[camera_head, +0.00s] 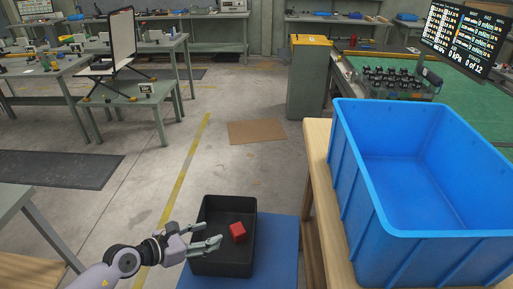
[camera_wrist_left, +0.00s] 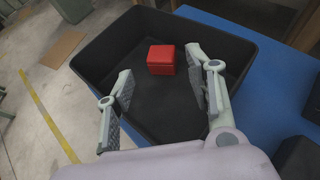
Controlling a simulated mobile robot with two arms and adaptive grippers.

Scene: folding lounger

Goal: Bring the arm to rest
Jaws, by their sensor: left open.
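My left gripper (camera_head: 207,237) reaches in from the lower left in the head view, over the near left part of a black bin. In the left wrist view its two fingers (camera_wrist_left: 161,103) are spread apart with nothing between them. The black bin (camera_head: 226,271) stands on a blue mat. A red cube (camera_head: 238,232) lies in the bin, just beyond the fingertips; it also shows in the left wrist view (camera_wrist_left: 161,59). The folding lounger (camera_head: 121,42) stands with its back raised on a small grey table at the upper left. My right gripper is in neither view.
A large blue crate (camera_head: 350,200) sits on a wooden table (camera_head: 318,150) at the right, close beside the bin. The blue mat (camera_head: 280,250) lies under the bin. A grey table corner (camera_head: 12,198) is at the left. The floor between is mostly clear, with a cardboard sheet (camera_head: 256,132).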

